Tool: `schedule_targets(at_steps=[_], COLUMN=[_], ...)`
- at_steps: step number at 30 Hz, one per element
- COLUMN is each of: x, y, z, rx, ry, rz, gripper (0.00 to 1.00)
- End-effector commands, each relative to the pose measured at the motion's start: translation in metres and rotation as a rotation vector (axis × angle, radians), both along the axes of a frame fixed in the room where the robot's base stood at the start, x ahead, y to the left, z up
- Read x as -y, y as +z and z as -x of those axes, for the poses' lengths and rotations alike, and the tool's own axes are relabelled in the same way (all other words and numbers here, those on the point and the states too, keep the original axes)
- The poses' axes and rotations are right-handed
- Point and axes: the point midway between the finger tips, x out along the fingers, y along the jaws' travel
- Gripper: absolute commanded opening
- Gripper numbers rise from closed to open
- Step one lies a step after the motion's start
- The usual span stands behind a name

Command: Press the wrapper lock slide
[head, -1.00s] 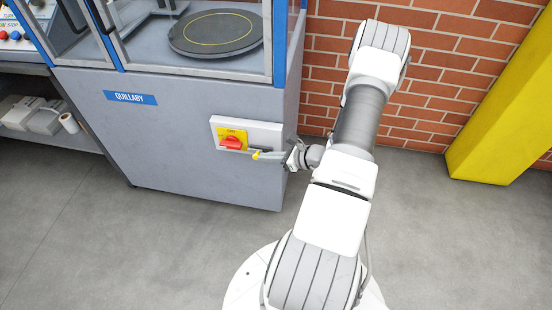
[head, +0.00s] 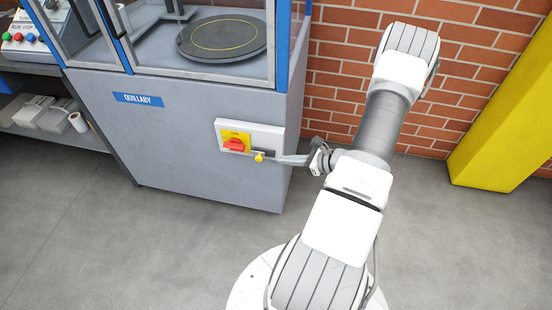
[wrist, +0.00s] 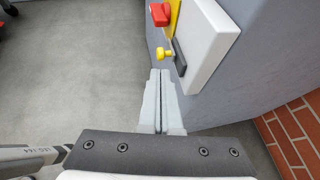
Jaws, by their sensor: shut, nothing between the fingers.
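The wrapper lock slide is a small yellow knob (head: 259,157) by a dark slot piece (head: 265,153) at the lower edge of a white panel (head: 273,132). The knob also shows in the wrist view (wrist: 164,54), near the panel's yellow plate and red rotary switch (head: 235,145). My gripper (head: 282,160) is shut and empty, to the right of the knob in the head view. In the wrist view its closed fingertips (wrist: 160,72) point toward the knob and lie just below it. I cannot tell whether they touch it.
The grey wrapper cabinet (head: 165,135) carries the panel and has a round turntable (head: 222,38) on top. A shelf with boxes (head: 35,112) stands left. A brick wall (head: 340,70) and yellow post (head: 500,125) are right. The floor in front is clear.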

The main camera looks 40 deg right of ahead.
Motion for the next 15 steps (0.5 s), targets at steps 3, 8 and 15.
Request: schedule_targets(at_steps=[3, 8, 15], x=[0.012, 0.022, 0.028], y=[0.015, 0.025, 0.031], z=[0.022, 0.042, 0.054], rx=[0.000, 0.000, 0.001], ry=[-0.002, 0.000, 0.002], rz=[0.001, 0.001, 0.000], gripper=[0.00, 0.00, 0.00])
